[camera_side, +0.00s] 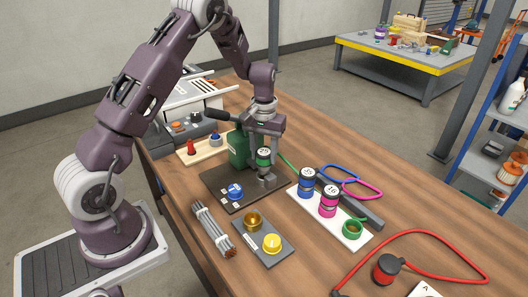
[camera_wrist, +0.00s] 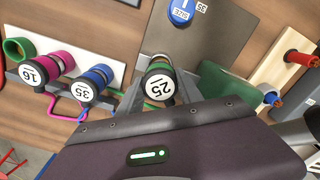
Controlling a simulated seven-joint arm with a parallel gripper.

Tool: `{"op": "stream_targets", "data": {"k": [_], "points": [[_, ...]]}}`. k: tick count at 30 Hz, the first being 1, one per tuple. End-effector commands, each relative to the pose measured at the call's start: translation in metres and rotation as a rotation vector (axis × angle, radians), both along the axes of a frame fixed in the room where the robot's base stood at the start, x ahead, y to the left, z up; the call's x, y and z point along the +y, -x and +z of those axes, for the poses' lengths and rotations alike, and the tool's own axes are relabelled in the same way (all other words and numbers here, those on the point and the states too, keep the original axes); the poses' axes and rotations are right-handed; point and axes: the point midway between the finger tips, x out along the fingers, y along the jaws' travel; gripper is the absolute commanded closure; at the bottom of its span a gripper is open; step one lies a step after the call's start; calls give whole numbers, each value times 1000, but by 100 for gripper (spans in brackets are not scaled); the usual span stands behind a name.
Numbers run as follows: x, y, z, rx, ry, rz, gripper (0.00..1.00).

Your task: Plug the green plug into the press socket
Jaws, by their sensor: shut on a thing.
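The green plug (camera_side: 264,157), with a dark cap marked 25 on a white disc, is upright between the fingers of my gripper (camera_side: 267,160). It also shows in the wrist view (camera_wrist: 160,79), between the two fingertips. My gripper is shut on it. The green press (camera_side: 238,150) stands on a dark plate (camera_side: 222,187), close to the left of the plug. A grey block (camera_side: 267,181) on that plate is just below the plug. The socket opening is hidden, and I cannot tell whether the plug touches or enters it.
A white rack (camera_side: 296,206) holds a blue plug (camera_side: 307,182), a magenta plug (camera_side: 328,201) and an empty green ring (camera_side: 352,228). A blue knob (camera_side: 235,191) is on the dark plate. A grey plate with a brass cup (camera_side: 253,221) and yellow piece (camera_side: 271,243) lies in front.

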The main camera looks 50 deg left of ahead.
Motion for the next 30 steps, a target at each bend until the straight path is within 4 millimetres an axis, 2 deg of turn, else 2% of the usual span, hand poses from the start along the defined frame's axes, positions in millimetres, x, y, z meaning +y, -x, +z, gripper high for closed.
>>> {"op": "stream_targets", "data": {"k": [30], "points": [[0,0,-21,1,1,0,100]]}}
